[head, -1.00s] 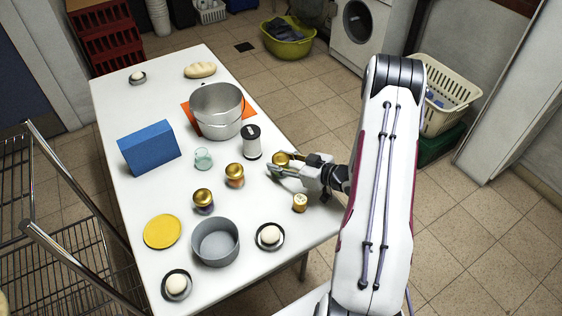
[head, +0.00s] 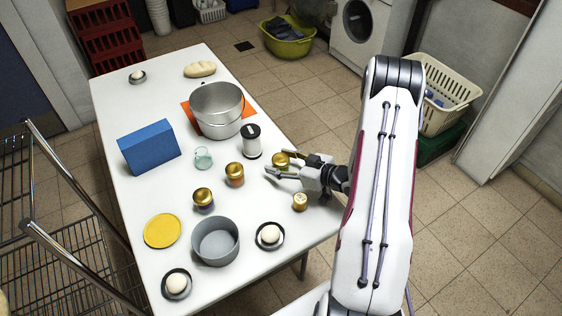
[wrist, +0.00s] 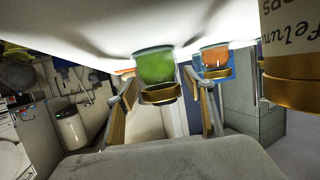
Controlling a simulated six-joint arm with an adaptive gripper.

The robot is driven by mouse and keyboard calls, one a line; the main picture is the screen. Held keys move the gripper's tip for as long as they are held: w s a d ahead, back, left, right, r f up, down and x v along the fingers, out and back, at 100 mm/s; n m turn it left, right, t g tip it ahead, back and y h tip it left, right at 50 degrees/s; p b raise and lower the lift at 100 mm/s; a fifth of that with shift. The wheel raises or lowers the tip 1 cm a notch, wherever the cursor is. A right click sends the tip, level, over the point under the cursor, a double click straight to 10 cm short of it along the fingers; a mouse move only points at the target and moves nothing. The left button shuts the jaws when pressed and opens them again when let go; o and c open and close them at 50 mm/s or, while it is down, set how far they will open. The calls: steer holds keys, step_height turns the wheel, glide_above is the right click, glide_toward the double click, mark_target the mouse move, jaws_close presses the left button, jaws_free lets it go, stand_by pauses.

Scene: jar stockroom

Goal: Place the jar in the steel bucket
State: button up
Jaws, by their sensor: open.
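The steel bucket (head: 219,122) stands upright on an orange mat at the far half of the table, its handle at the rim. A green jar with a gold lid (head: 281,161) stands near the table's right edge. It also shows in the wrist view (wrist: 156,67), between my open fingers, with a gap on each side. My gripper (head: 279,165) is open around this jar, low over the table; it also shows in the wrist view (wrist: 160,76). Other gold-lidded jars are an orange one (head: 235,175), also in the wrist view (wrist: 215,58), and a purplish one (head: 203,200).
A black-and-white canister (head: 251,142) stands between the green jar and the bucket. A small gold-and-cream item (head: 300,202) is close in front of my gripper. A glass mug (head: 203,159), blue box (head: 149,149), grey pot (head: 215,241) and yellow plate (head: 162,231) are farther left.

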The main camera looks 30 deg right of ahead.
steer(key=shift+v, duration=3.95)
steer(key=shift+w+d, duration=0.1)
steer(key=shift+d, duration=0.05)
steer(key=shift+w+r, duration=0.1)
